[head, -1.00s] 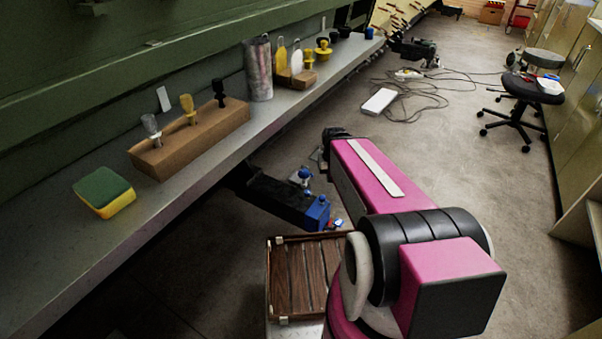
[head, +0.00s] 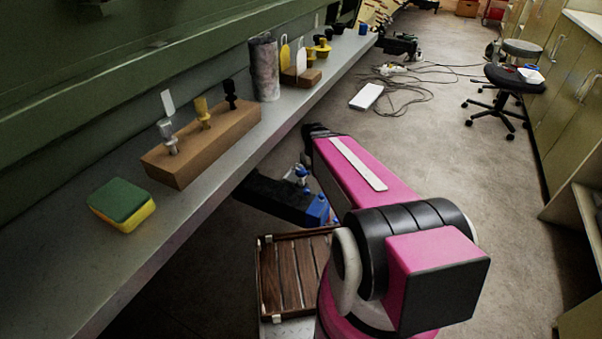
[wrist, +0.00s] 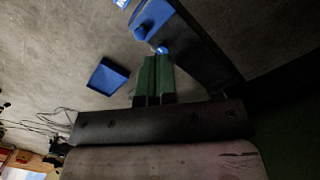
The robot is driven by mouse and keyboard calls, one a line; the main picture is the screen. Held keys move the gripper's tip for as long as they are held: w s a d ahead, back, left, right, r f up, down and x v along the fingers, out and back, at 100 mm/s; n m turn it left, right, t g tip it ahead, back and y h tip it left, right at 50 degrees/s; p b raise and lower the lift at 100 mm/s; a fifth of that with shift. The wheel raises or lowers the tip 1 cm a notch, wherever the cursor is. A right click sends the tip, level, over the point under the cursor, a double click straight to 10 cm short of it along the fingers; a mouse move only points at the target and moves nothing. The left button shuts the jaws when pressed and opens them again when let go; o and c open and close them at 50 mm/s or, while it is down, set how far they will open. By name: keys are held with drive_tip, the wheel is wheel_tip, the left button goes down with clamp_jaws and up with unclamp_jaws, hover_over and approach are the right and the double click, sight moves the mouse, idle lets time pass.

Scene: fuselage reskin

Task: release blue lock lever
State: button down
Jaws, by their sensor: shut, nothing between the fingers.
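In the wrist view, my gripper (wrist: 153,82) has its two green fingers side by side, shut and empty. A blue lever-like part (wrist: 152,18) lies just beyond the fingertips, with a small round blue knob (wrist: 162,50) close to the tips. I cannot tell whether they touch. These parts are beside a dark beam (wrist: 205,45). In the head view, a dark beam (head: 275,197) comes from under the bench, with a blue block (head: 317,210) at its end and a blue knob (head: 302,172) above it. My gripper cannot be made out in the head view.
The bench (head: 75,262) carries a sponge (head: 122,205), a wooden block with several handled tools (head: 205,140) and a cylinder (head: 264,68). A slatted wooden crate (head: 262,280) is near my arm. Cables and a white box (head: 366,96) lie on the floor. A blue square (wrist: 108,77) shows left of the fingers.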

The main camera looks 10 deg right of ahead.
drive_tip(key=w+a+f+n+g+h, duration=0.1)
drive_tip(key=w+a+f+n+h, duration=0.1)
drive_tip(key=w+f+n, duration=0.6)
drive_tip(key=w+a+f+n+h, duration=0.2)
drive_tip(key=w+f+n, duration=0.5)
drive_tip(key=w+n, duration=0.4)
drive_tip(key=w+a+f+n+g+h, duration=0.1)
drive_tip(key=w+a+f+n+h, duration=0.2)
drive_tip(key=w+f+n, duration=0.5)
drive_tip(key=w+n+h, duration=0.1)
drive_tip(key=w+n, duration=0.1)
drive_tip(key=w, duration=0.6)
drive_tip(key=shift+w+f+g, duration=0.3)
drive_tip(key=shift+w, duration=0.05)
drive_tip(key=x, duration=1)
drive_tip(key=shift+d, duration=0.2)
drive_tip(key=shift+w+d+r, duration=0.1)
